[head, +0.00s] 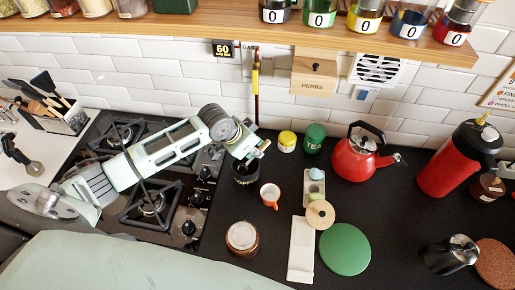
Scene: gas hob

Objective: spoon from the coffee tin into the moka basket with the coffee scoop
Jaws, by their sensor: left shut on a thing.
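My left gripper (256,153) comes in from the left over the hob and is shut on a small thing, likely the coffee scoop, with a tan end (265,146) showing. The scoop's bowl is hidden or too small to make out. Directly below the gripper stands a dark open tin (245,175), which looks like the coffee tin; its contents are hard to see. A pale narrow stand (314,188) with small parts on it is to the right; I cannot tell whether the moka basket is among them. My right gripper is not in view.
An orange cup (270,195) and a brown jar (242,238) stand near the tin. A round wooden piece (320,214), white strip (301,250), green disc (345,249), red kettle (362,155) and metal pot (452,255) are further right. The gas hob (190,227) is left.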

